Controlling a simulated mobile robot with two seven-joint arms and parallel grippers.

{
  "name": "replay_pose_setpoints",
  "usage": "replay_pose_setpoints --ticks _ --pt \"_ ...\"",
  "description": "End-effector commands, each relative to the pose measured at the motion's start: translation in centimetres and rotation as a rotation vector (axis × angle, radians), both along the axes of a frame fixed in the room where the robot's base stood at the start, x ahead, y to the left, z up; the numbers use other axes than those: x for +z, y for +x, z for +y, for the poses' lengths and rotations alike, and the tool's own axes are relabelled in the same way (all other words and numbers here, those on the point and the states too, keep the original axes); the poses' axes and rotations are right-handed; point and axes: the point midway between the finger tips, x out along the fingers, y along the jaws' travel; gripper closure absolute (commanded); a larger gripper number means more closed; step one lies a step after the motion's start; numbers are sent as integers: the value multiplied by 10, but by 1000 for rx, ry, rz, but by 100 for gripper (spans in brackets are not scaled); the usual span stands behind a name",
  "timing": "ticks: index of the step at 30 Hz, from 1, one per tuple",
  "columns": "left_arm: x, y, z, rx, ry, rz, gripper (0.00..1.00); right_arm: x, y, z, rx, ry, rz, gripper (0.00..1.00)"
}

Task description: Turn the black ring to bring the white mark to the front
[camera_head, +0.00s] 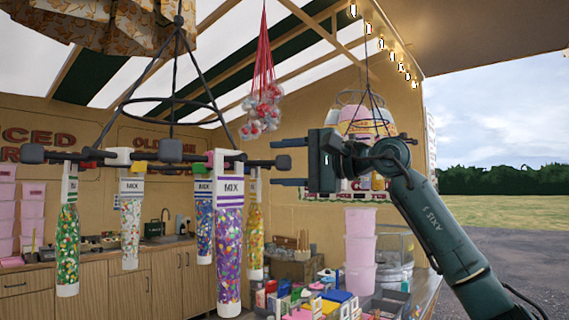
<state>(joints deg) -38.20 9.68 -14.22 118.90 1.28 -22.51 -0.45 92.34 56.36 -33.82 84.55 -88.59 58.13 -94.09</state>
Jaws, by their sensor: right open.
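The black ring (150,101) hangs from a dark tripod of rods at the left, with a lower level of dark spokes carrying clear tubes of coloured sweets. A white mark (118,156) sits on this lower level, left of centre; a yellow block (138,168) and a pink block (209,158) also show. A black knob (283,162) ends the right spoke. My right gripper (279,162) comes in from the right, open, one finger above and one below that knob in the picture; I cannot tell whether they touch it. My left gripper is not in view.
The tubes, such as the purple-labelled MIX tube (229,240), hang close below the spokes. A red net of balls (262,110) hangs behind. A second hanging rack (367,120) is behind my right arm. Pink tubs (360,250) and a cluttered counter stand below.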

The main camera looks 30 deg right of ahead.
Motion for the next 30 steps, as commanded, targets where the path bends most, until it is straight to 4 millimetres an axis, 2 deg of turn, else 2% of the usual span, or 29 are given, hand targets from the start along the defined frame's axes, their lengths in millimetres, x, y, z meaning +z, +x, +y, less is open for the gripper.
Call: replay_pose_setpoints --ticks 6,24,30 --pt "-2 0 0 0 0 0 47 -1 -5 -4 -1 1 -1 47" --pt "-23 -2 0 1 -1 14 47 -2 -75 -47 -2 0 0 47" --pt "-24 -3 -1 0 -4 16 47 -2 -85 -53 1 0 0 47"
